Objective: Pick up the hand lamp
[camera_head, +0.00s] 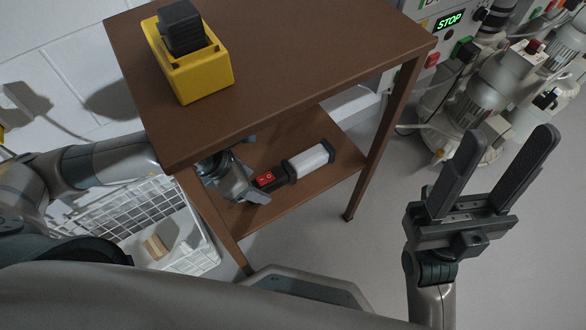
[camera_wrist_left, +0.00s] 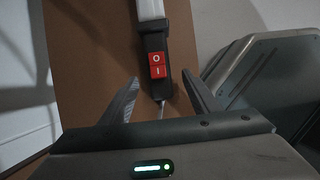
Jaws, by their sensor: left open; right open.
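The hand lamp (camera_head: 309,160) lies on the lower shelf of the brown table in the head view. It has a white tube, a dark handle and a red switch marked O and I. In the left wrist view the lamp's handle (camera_wrist_left: 156,46) points down between the fingers, with its end just ahead of the gap. My left gripper (camera_head: 250,190) is under the tabletop at the handle end, partly hidden by the table. In the left wrist view my left gripper (camera_wrist_left: 160,98) is open and empty. My right gripper (camera_head: 497,165) is open and empty, away at the right.
The brown table (camera_head: 330,50) has its top above the lower shelf (camera_head: 290,195) and legs at the corners. A yellow box (camera_head: 205,80) with a black block stands on top. A white wire basket (camera_head: 190,250) is at the left. Machines (camera_head: 480,90) stand at the right.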

